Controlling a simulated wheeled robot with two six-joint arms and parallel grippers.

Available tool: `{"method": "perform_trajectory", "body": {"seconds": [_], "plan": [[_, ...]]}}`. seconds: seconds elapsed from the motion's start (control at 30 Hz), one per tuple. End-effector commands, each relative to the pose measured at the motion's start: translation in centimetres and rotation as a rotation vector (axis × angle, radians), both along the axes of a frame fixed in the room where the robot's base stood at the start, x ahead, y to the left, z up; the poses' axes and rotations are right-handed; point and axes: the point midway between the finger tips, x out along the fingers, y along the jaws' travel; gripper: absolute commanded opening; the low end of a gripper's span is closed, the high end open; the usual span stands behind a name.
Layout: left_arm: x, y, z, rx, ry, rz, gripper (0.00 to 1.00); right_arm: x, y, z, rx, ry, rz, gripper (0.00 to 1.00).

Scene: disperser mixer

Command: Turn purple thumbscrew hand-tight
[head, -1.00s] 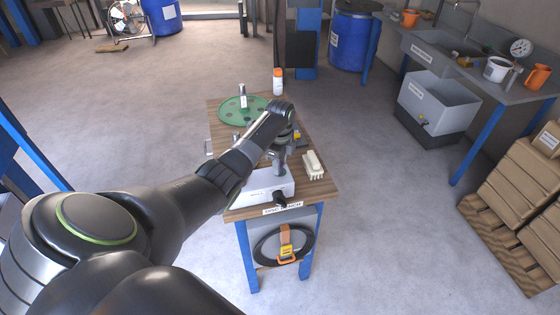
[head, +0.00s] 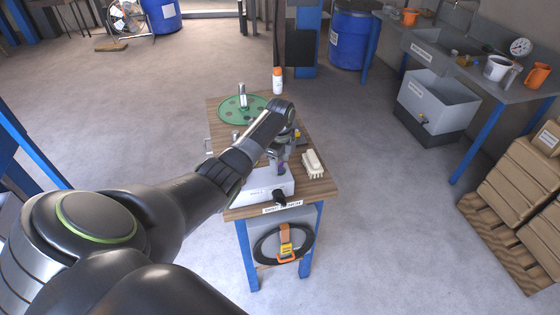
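My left arm reaches in from the left over a small wooden-topped bench (head: 322,187). My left gripper (head: 281,167) points down above the back of a white box-shaped unit (head: 262,188) at the bench's front. A small purple patch, likely the purple thumbscrew (head: 282,164), shows at the gripper's fingers. The fingers are too small and partly covered by my wrist, so I cannot tell whether they are shut on it. My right gripper is not in view.
A green disc with holes (head: 231,112) and a small bottle (head: 242,95) are at the bench's back left. An orange-capped bottle (head: 277,82) stands at the back edge. A pale brush-like block (head: 313,164) lies to the right.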

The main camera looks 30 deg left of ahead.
Motion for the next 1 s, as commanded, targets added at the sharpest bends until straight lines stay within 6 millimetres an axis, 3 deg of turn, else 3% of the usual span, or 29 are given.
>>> {"method": "perform_trajectory", "body": {"seconds": [0.27, 0.47, 0.83, 0.9, 1.0], "plan": [[0.0, 0.1, 0.3, 0.001, -0.001, 0.001, 0.58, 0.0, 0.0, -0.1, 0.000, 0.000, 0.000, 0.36], [0.0, 0.1, 2.9, 0.001, -0.003, 0.000, 0.58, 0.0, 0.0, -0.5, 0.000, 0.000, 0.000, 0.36], [0.1, 0.1, 11.8, 0.003, -0.006, -0.001, 0.58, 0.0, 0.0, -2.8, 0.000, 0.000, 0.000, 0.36], [0.0, 0.0, 14.5, 0.001, -0.002, 0.000, 0.58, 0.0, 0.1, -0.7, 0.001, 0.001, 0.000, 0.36], [-0.1, 0.0, 15.9, 0.000, 0.002, 0.001, 0.58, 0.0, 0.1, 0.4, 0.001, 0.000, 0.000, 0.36]]}}
